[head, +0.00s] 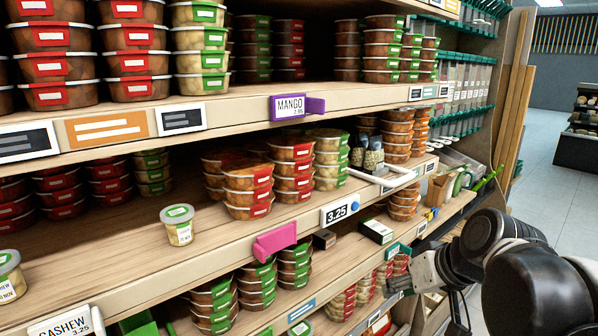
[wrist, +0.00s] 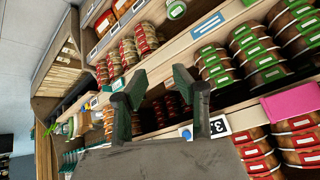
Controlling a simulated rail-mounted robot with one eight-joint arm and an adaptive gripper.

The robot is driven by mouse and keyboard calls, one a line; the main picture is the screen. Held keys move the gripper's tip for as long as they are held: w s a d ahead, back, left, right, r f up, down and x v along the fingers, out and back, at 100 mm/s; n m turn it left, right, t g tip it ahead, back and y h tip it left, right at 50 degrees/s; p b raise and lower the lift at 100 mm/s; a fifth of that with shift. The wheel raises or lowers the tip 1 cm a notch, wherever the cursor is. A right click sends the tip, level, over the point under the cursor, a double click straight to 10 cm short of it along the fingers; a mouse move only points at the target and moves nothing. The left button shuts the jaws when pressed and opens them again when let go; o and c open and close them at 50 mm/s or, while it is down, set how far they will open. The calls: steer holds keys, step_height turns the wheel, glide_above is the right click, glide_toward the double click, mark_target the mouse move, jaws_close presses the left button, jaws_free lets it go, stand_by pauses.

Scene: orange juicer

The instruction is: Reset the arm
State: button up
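My arm (head: 540,290) is at the lower right of the head view, in front of the right part of the shelves. My gripper (head: 400,283) points left toward the lower shelf, its tips small and dark there. In the wrist view my gripper (wrist: 162,98) shows two dark green fingers standing wide apart. Nothing is held between them; only shelf fronts and stacked tubs show behind. I cannot tell how close the tips are to the shelf. No orange juicer is seen.
Stacked tubs (head: 292,170) fill the shelves. A lone green-lidded cup (head: 178,225) stands on the middle shelf. A white bracket (head: 385,178) and pink tag (head: 275,240) stick out from the shelf edge. Open floor (head: 545,150) lies to the right.

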steer(key=s+m+h+p, duration=0.1)
steer(key=s+h+p, duration=0.1)
steer(key=s, duration=0.9)
steer(key=shift+d+r+h, duration=0.35)
steer(key=shift+d+h, duration=0.05)
steer(key=shift+h, duration=0.1)
